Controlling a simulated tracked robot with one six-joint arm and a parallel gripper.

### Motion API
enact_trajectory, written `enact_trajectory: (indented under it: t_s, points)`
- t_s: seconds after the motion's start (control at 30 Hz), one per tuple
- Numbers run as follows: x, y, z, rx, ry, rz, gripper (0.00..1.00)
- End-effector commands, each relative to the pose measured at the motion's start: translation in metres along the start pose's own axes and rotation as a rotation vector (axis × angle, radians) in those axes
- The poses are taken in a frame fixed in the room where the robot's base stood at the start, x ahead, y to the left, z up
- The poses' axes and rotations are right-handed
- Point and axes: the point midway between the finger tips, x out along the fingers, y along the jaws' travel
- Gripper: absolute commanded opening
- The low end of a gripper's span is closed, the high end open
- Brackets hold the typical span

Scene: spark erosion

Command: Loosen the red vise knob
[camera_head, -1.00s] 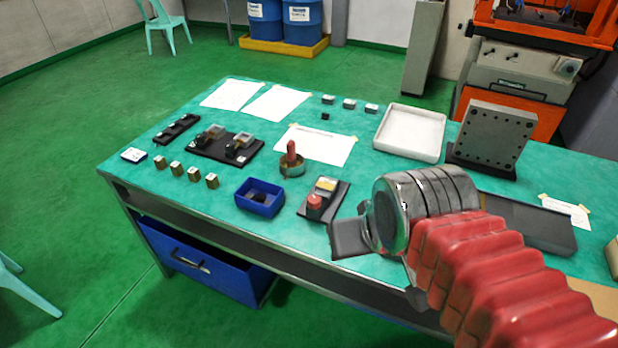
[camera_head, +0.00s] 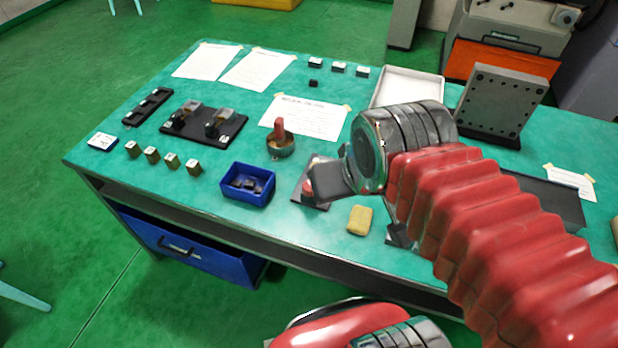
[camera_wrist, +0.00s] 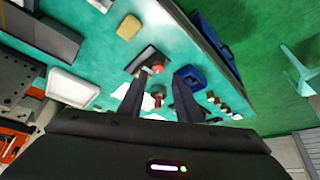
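The red vise knob (camera_wrist: 157,67) sits at one end of a small dark base plate (camera_wrist: 143,59) in the wrist view. In the head view this base plate (camera_head: 301,191) is partly covered by my gripper (camera_head: 330,181), and the knob is mostly hidden. In the wrist view my gripper (camera_wrist: 159,80) has its two dark fingers apart with nothing held between them. The knob shows in the gap beyond the fingertips. I cannot tell the exact height of the fingers above it.
A blue bin (camera_head: 248,184) with dark parts stands left of the base plate. A yellow block (camera_head: 360,220) lies to its right. A brass pot with a reddish handle (camera_head: 280,144) stands behind. A white tray (camera_head: 408,86) and an upright angle plate (camera_head: 500,104) are farther back.

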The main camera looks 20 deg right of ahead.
Motion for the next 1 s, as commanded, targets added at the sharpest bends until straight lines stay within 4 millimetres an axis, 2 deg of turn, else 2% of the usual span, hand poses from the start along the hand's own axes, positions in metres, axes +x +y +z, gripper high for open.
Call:
enact_trajectory:
  t_s: [0.03, 0.27, 0.67, 1.0]
  points:
    - [0.000, 0.000, 0.000, 0.000, 0.000, 0.000, 0.33]
    - [0.001, 0.000, -0.007, 0.008, -0.022, 0.000, 0.50]
    - [0.022, -0.001, -0.053, 0.068, -0.176, 0.005, 0.50]
    - [0.058, -0.002, -0.094, 0.127, -0.322, 0.020, 0.50]
